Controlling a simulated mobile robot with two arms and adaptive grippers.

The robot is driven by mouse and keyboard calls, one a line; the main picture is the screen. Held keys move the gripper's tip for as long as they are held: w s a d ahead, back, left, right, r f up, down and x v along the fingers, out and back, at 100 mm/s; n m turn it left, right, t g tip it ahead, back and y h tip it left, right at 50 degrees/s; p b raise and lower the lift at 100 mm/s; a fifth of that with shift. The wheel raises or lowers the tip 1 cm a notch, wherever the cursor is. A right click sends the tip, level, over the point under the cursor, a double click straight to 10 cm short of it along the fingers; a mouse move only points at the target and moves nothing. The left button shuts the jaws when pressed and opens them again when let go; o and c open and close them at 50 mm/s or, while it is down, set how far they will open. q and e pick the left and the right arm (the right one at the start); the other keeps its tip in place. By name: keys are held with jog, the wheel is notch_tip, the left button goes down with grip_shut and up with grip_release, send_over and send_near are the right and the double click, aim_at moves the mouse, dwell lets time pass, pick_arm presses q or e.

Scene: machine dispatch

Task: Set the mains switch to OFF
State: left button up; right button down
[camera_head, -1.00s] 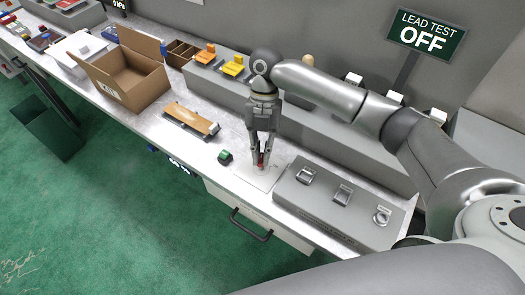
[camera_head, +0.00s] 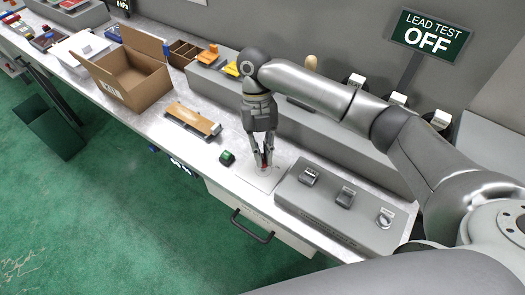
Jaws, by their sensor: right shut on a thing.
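My right gripper (camera_head: 266,165) points down over a white plate (camera_head: 250,176) on the bench, with its fingers closed around a small red part. The fingers mostly hide the red part, and I cannot tell its shape or its position. The gripper leans, with its wrist up and left of its fingertips. No label for the mains switch is readable, so I cannot tell for certain whether the red part belongs to it. A grey panel (camera_head: 327,214) with three switch-like fittings stands right of the plate. My left gripper is not in view.
A small green-topped block (camera_head: 227,158) sits just left of the plate. A tan-topped tray (camera_head: 193,120) and an open cardboard box (camera_head: 132,79) stand farther left. A long grey console (camera_head: 310,130) runs behind. A sign (camera_head: 428,38) reads LEAD TEST OFF.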

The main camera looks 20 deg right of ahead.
jog(key=shift+r, duration=0.1)
jog(key=c, duration=1.5)
grip_release()
jog(key=v, duration=1.2)
